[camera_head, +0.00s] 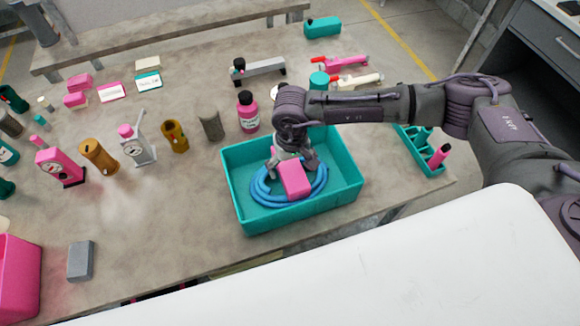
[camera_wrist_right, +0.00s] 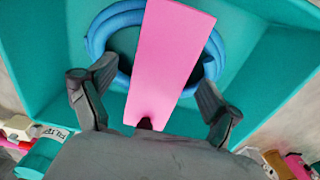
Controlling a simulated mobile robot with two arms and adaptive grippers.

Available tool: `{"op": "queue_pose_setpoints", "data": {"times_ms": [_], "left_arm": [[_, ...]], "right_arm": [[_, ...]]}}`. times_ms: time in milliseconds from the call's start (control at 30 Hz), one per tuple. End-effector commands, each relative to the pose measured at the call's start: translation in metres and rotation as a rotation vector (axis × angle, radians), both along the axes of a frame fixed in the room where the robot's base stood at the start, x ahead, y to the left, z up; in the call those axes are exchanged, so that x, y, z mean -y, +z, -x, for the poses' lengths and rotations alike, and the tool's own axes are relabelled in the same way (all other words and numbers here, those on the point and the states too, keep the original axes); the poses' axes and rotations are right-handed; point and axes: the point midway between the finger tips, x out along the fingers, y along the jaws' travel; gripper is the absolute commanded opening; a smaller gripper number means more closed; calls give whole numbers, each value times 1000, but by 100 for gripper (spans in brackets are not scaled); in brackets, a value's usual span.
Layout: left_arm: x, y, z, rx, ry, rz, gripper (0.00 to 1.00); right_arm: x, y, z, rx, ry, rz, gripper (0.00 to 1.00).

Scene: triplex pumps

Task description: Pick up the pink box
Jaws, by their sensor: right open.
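The pink box (camera_head: 295,179) sits in the teal tray (camera_head: 353,179), on or over a coiled blue hose (camera_head: 262,190). In the right wrist view the pink box (camera_wrist_right: 168,65) stretches up from between the fingers, with the blue hose (camera_wrist_right: 97,38) around it. My right gripper (camera_head: 293,168) is down inside the tray at the box. Its fingers (camera_wrist_right: 152,95) stand apart on both sides of the box, with gaps showing. I cannot tell whether the box touches the hose. My left gripper is not in view.
A pink bottle (camera_head: 248,113) stands just behind the tray. A teal rack (camera_head: 420,152) is to its right. Several pump parts, including a pink gauge unit (camera_head: 60,166), stand at the left. A grey block (camera_head: 80,261) lies at front left.

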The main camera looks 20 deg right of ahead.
Motion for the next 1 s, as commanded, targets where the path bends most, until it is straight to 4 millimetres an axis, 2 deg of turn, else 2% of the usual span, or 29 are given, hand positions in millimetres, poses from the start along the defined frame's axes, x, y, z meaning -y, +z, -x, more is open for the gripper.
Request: {"op": "queue_pose_setpoints", "data": {"times_ms": [33, 200, 400, 467, 833, 1000], "left_arm": [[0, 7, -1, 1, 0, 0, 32], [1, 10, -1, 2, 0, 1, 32], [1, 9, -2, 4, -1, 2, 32], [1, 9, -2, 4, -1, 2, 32], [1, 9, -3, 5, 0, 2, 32], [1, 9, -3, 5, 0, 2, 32]], "right_arm": [[-1, -5, 1, -3, -1, 0, 90], [0, -20, 0, 0, 0, -2, 90], [0, -22, 0, 1, 0, -2, 90], [0, -21, 0, 1, 0, -2, 81], [0, -21, 0, 1, 0, -2, 20], [-1, -21, -1, 1, 0, -3, 19]]}}
